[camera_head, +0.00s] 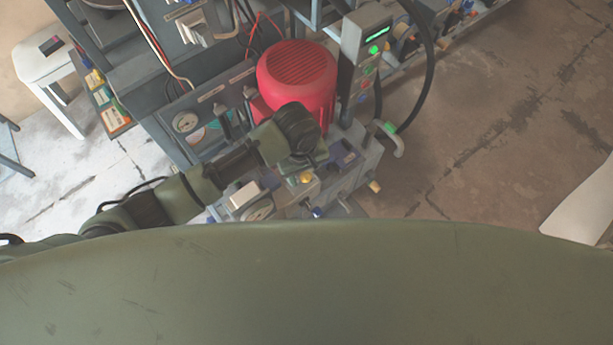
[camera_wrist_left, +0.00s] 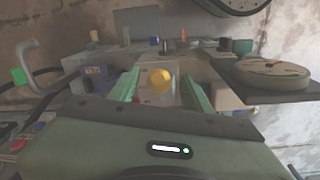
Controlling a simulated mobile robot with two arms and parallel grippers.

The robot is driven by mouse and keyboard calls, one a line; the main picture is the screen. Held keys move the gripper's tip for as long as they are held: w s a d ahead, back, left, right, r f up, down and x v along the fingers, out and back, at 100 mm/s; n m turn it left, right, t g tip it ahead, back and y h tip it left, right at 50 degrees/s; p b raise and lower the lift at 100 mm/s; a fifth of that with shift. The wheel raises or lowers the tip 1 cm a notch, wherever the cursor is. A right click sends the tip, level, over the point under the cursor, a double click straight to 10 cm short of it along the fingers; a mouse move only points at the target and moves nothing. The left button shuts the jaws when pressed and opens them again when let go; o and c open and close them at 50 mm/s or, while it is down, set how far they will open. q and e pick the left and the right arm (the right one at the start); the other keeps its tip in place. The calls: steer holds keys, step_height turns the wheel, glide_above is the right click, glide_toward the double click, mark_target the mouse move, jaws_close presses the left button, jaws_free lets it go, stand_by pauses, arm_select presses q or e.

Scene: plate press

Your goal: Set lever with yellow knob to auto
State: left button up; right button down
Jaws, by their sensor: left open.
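The round yellow knob (camera_wrist_left: 160,80) is in the middle of the left wrist view, and it shows in the head view (camera_head: 305,178) just below the end of my left arm. My left gripper (camera_wrist_left: 160,74) is open. Its two green fingers stand to either side of the knob, with visible space between each finger and the knob. The lever shaft under the knob is mostly hidden, and I cannot read an auto mark. My right gripper is in neither view.
A red motor housing (camera_head: 297,80) stands just behind my left arm. A grey control box (camera_head: 362,50) with a green display rises to its right. Open floor (camera_head: 490,150) is on the right.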

arm_select(q)
step_height(320, 180, down, 4)
steer(key=shift+d+f, duration=0.1)
steer(key=shift+f+b, duration=0.3)
steer(key=shift+f, duration=0.05)
steer(key=shift+w, duration=0.1)
jaws_close()
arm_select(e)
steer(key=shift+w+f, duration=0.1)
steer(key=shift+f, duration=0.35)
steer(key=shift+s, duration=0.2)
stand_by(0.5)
